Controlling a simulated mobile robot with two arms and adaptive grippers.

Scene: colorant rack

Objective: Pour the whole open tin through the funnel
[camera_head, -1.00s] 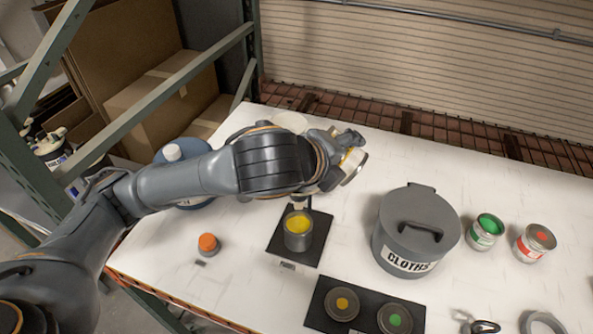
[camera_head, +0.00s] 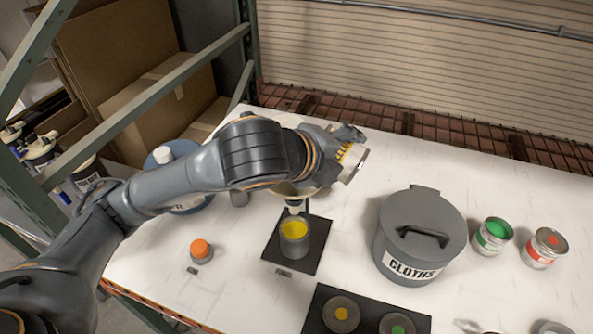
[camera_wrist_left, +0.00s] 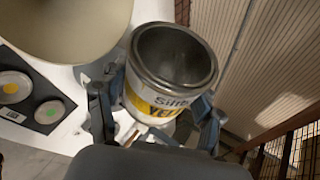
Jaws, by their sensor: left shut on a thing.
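My left gripper (camera_wrist_left: 155,115) is shut on the open tin (camera_wrist_left: 150,98), which has a white and yellow label. In the wrist view its mouth faces the camera and its inside looks dark grey, with no paint clearly visible. In the head view the tin (camera_head: 353,163) is tilted at the end of my left arm, beside the funnel. The cream funnel (camera_wrist_left: 75,28) is wide; in the head view my arm hides most of it and its spout (camera_head: 293,208) points down over a grey pot (camera_head: 295,249). Yellow paint (camera_head: 293,230) shows in the pot. My right gripper is not in view.
The pot stands on a black mat (camera_head: 273,253). A grey lidded CLOTHS bin (camera_head: 420,240) stands to its right, with green (camera_head: 493,236) and red (camera_head: 543,247) tins beyond. An orange button (camera_head: 201,250) is at left. Lids lie on a black mat (camera_head: 312,318) in front.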

